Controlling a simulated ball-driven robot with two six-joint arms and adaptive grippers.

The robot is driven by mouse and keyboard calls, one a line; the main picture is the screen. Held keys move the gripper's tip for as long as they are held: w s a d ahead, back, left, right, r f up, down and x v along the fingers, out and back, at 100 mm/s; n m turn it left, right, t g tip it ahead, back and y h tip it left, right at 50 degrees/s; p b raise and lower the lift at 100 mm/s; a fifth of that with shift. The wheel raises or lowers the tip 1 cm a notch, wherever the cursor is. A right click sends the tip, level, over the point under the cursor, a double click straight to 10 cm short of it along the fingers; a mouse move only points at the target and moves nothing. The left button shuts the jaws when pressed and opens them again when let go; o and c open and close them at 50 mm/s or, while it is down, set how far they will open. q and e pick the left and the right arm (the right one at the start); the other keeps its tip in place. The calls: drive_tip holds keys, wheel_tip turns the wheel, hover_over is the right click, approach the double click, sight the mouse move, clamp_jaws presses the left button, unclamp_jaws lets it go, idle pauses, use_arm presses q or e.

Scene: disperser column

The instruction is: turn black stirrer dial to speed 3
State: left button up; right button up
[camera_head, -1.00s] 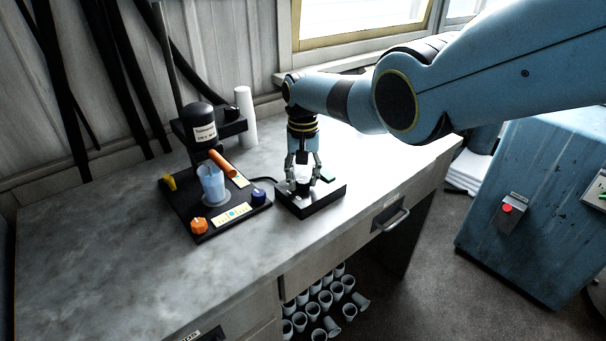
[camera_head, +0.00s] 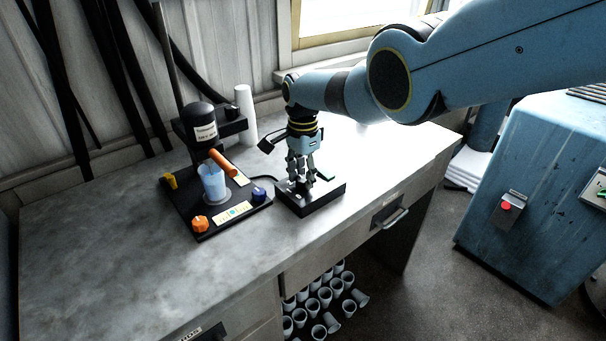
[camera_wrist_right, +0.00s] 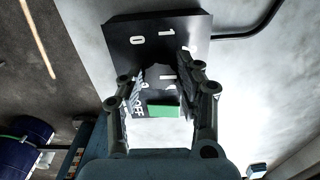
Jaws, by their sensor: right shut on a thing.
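The black stirrer box (camera_head: 318,203) lies on the bench right of the disperser stand. In the right wrist view its black top (camera_wrist_right: 125,28) shows the digits 0 and 1, with another mark partly hidden by a finger. My right gripper (camera_head: 301,184) points down over the box, its fingers closed around the black dial (camera_wrist_right: 160,73). The dial's blocky top shows between the fingers in the wrist view. My left gripper is not in view.
A disperser stand (camera_head: 190,222) with an orange knob (camera_head: 200,223), a blue knob (camera_head: 259,195) and a translucent blue cup (camera_head: 212,182) stands left of the box. A white cylinder (camera_head: 246,115) is behind. The bench's left front (camera_head: 100,260) is clear.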

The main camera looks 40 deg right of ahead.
sight(303, 178)
drive_tip(key=shift+m, duration=2.1)
drive_tip(key=o, duration=1.1)
drive_tip(key=shift+o, duration=0.2)
wheel_tip(303, 178, up, 12)
drive_tip(key=shift+f, duration=0.1)
